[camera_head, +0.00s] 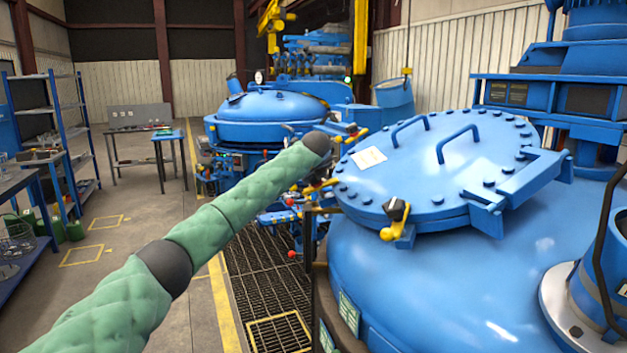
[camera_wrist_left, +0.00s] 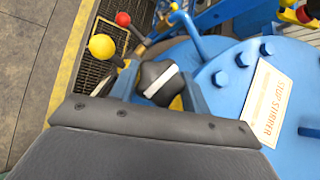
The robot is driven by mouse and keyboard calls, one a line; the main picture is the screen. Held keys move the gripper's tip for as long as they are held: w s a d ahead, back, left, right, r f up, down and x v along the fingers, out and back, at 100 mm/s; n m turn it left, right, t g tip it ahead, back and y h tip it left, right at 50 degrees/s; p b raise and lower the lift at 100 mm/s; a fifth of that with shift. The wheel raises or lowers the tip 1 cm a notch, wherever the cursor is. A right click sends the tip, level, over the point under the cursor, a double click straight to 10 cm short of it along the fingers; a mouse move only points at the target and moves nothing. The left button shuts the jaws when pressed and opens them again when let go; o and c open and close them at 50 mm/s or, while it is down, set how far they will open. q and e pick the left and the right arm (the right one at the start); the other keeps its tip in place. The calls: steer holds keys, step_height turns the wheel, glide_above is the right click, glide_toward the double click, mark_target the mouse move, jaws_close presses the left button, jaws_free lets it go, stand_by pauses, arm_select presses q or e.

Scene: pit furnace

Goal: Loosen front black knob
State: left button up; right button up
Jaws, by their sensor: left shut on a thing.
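A black knob with a white stripe (camera_wrist_left: 158,83) is in the middle of the left wrist view, beside the lid's rim and a blue bracket. My left gripper (camera_wrist_left: 156,108) is shut on it. Its dark body fills the bottom of that view and its fingertips do not show clearly. In the head view my left arm reaches to the far left side of the blue lid (camera_head: 470,155), and the held knob is hidden behind its end. Another black knob (camera_head: 396,209) with a yellow part stands free at the lid's near edge. My right gripper is not in view.
A paper label (camera_head: 368,158) and two blue handles are on the lid. A yellow ball (camera_wrist_left: 102,46) and a red ball (camera_wrist_left: 123,18) stand close beside the held knob. Floor grating (camera_head: 265,285) lies left of the furnace. A second blue furnace (camera_head: 265,115) stands behind.

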arm_select(q)
steer(key=shift+f, duration=0.1)
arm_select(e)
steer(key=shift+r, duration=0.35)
arm_select(q)
steer(key=o, duration=1)
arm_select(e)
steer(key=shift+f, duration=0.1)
arm_select(q)
steer(key=shift+s+r, duration=0.2)
steer(key=b+v, duration=0.3)
steer(key=v, duration=0.4)
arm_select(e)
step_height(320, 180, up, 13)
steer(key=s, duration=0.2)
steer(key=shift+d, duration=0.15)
